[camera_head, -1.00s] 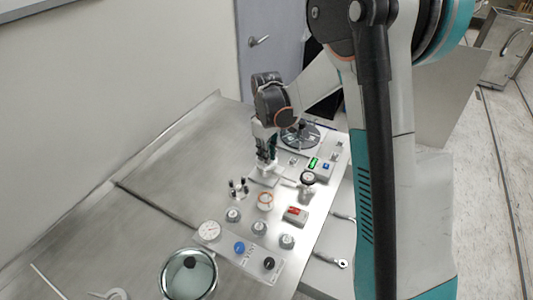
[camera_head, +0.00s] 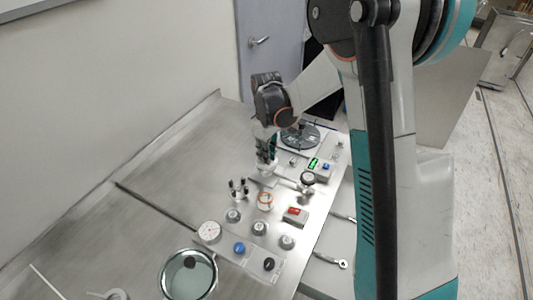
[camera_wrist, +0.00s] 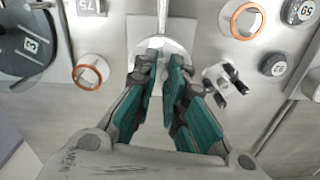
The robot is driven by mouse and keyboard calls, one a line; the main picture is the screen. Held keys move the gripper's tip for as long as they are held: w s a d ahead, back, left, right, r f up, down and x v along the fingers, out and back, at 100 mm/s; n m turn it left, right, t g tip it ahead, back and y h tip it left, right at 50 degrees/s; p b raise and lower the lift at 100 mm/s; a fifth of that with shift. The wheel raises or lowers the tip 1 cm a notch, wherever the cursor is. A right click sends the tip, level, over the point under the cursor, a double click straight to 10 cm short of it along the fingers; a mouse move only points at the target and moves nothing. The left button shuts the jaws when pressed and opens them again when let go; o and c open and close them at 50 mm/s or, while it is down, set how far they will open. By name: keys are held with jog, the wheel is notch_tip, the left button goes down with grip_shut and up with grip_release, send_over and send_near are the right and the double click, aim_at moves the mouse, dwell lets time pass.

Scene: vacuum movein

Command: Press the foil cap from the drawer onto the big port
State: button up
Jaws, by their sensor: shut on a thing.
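My gripper (camera_wrist: 163,62) points down over the steel panel, its teal-backed fingers close together. It also shows in the head view (camera_head: 267,160). A pale, shiny round piece (camera_wrist: 145,42), which looks like the foil cap, lies at and around the fingertips; the fingers hide its middle. In the head view a pale round shape (camera_head: 266,170) shows just under the fingers. I cannot tell whether the cap touches a port below it. Copper-ringed ports stand to the right (camera_wrist: 242,20) and to the left (camera_wrist: 90,72) of the fingers in the wrist view.
A pronged fitting (camera_wrist: 225,78) stands close to the right of the fingers. A black handwheel (camera_head: 300,135), a valve knob (camera_head: 307,178), a red-display box (camera_head: 296,214) and a gauge (camera_head: 209,231) stand on the bench. The bench's left side (camera_head: 170,150) is largely clear.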

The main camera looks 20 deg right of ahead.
jog(key=shift+f+b, duration=0.4)
jog(key=shift+f, duration=0.2)
dwell(0.4)
jog(key=o, duration=0.8)
jog(key=shift+r, duration=0.1)
notch_tip(320, 180, up, 12)
jog(key=shift+f, duration=0.1)
dwell(0.6)
